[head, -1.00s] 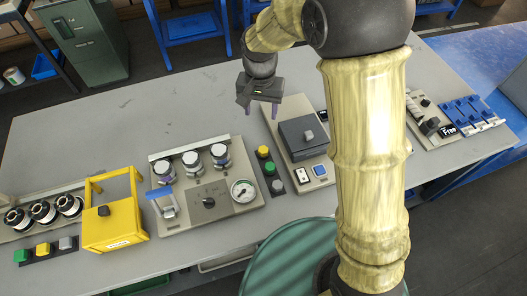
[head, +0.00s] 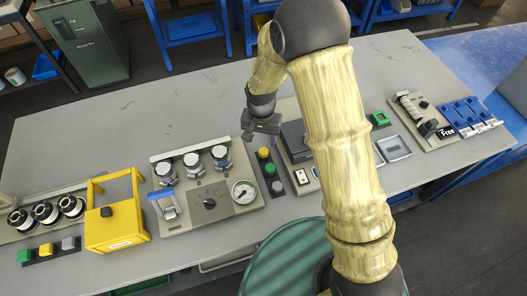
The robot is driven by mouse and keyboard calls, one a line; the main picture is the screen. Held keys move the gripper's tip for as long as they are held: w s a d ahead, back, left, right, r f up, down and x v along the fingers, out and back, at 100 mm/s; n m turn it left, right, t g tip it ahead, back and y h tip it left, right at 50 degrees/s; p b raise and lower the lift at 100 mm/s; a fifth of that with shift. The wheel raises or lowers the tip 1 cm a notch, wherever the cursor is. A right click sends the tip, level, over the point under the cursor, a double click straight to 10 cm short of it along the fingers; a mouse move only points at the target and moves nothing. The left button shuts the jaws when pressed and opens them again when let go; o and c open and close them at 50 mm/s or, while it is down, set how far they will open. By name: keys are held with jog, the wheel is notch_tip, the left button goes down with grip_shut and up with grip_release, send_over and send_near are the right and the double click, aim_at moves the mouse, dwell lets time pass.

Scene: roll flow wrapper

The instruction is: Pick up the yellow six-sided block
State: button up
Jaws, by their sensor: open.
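A yellow block (head: 263,152) with a rounded or six-sided outline sits at the far end of a dark strip, in line with a green and a grey block. A second yellow block (head: 46,249), squarer in look, sits on another dark strip at the far left. My gripper (head: 260,140) is open and empty, pointing down. In the picture it is just above the first yellow block; its height over the block is hard to tell. Nothing is between the fingers.
A panel with a gauge (head: 243,191) and several knobs stands left of the strip. A panel with a dark box (head: 291,136) stands close on the right, partly behind my arm. A yellow frame (head: 116,225) stands at left. The table's back left is clear.

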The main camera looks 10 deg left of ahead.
aim_at(264, 150)
jog(key=f, duration=0.1)
jog(key=f+p, duration=0.1)
jog(key=f, duration=0.2)
jog(key=shift+s+d+f, duration=0.15)
jog(key=shift+d+f, duration=0.1)
jog(key=shift+d, duration=0.15)
jog(key=shift+f, duration=0.35)
jog(key=c, duration=1)
jog(key=shift+r, duration=0.1)
